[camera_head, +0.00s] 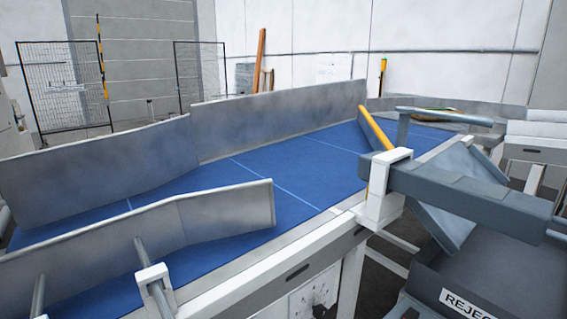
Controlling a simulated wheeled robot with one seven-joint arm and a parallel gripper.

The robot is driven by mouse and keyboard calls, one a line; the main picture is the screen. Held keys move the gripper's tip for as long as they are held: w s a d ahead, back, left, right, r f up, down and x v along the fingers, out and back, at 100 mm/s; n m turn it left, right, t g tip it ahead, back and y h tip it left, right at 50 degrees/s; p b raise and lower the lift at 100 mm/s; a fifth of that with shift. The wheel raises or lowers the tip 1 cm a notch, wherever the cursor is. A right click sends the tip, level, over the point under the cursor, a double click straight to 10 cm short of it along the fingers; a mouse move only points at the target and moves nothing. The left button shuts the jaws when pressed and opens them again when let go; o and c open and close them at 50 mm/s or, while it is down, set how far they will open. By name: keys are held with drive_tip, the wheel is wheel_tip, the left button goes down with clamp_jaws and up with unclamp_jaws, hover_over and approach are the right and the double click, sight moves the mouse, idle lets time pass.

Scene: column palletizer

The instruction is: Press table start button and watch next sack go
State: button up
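A wide blue conveyor belt (290,180) runs from the lower left to the back right between grey metal side guides. No sack lies on the part of the belt that shows. A small flat yellowish shape (440,118) lies far back at the right behind a grey bar; I cannot tell whether it is a sack. I cannot make out a start button. My gripper is not in view.
A yellow-edged diverter plate (376,131) stands at the belt's right side beside a thick grey beam (470,195) on a white bracket. A dark reject bin (490,270) is at lower right. Mesh fence panels (62,88) and a slim post (382,75) stand behind.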

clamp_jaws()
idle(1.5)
